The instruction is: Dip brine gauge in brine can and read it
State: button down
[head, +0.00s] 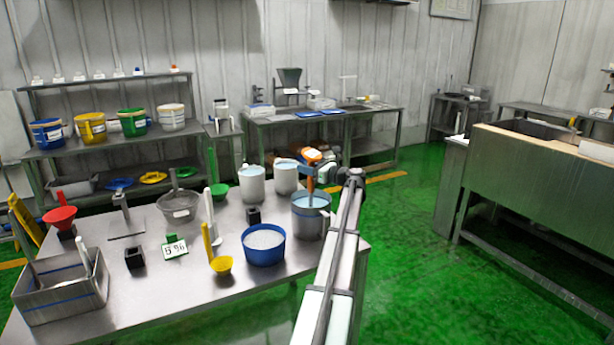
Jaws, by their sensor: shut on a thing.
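A grey metal can (309,222) with pale blue liquid stands near the right end of the steel table; I take it for the brine can. A slim upright blue-and-orange piece (310,184), which I take for the brine gauge, stands over the can's mouth, its lower end inside the rim. My gripper (322,176) is just above the can at the end of my arm, small and partly hidden, shut on this piece. Any scale on it is too small to read. A green stand with a white card (175,248) shows figures, perhaps 9 96, left of the middle.
Near the can stand a blue tub of white grains (265,246), two white jugs (252,184) (286,178) and a yellow ladle (221,264). A metal bin (62,300) occupies the table's left end. Green floor lies open to the right, before a large steel tank (545,190).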

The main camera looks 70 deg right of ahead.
jog(key=shift+r, duration=4.1)
